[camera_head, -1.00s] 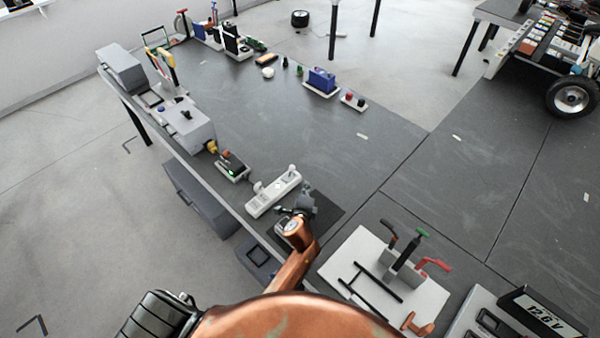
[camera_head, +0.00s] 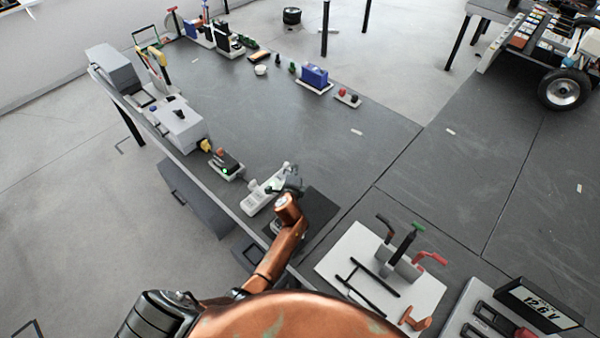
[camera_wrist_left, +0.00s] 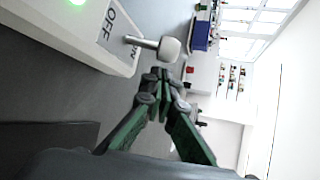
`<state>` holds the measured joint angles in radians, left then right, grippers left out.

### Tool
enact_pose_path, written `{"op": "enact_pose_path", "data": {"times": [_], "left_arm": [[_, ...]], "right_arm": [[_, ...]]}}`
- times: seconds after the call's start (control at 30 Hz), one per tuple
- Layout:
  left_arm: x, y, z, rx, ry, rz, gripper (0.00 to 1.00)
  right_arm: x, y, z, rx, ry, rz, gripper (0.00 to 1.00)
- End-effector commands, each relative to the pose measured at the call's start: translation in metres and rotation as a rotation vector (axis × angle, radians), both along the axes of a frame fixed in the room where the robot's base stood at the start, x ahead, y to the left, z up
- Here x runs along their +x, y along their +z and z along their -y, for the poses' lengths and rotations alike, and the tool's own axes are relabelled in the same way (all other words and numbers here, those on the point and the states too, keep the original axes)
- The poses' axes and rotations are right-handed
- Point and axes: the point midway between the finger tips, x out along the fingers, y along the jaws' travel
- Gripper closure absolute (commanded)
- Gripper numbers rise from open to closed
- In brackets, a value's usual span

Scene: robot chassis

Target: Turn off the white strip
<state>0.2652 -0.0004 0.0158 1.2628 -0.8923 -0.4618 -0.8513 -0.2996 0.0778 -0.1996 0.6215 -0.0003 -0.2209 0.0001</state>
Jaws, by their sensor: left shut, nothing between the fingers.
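The white strip (camera_head: 255,203) lies on the dark bench top at the near left part of the bench, with a pale knob near each end. In the left wrist view the white strip (camera_wrist_left: 75,38) fills the upper left, with OFF and ON labels and a lit green light (camera_wrist_left: 78,2). A metal lever (camera_wrist_left: 145,43) with a rounded white knob (camera_wrist_left: 170,48) sticks out beside the labels. My left gripper (camera_head: 290,186) is at the strip's right end, partly covering it. In the wrist view its shut, empty fingertips (camera_wrist_left: 163,76) are just below the knob; contact cannot be told.
A small device with a green light (camera_head: 226,168) and a grey box (camera_head: 180,128) stand to the left. A white tool board (camera_head: 345,262) with upright handles and a 12.6 V display (camera_head: 540,308) are at the lower right. The bench middle is clear.

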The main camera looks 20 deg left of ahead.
Motion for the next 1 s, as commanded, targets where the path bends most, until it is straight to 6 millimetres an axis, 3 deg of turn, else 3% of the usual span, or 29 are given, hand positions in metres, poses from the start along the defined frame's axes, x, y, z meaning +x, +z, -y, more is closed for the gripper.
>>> {"op": "enact_pose_path", "data": {"times": [1.0], "left_arm": [[-0.0092, 0.0042, -0.0093, 0.000, 0.000, -0.002, 1.00]], "right_arm": [[-0.0002, 0.0089, 0.0037, -0.004, 0.002, 0.000, 0.60]]}}
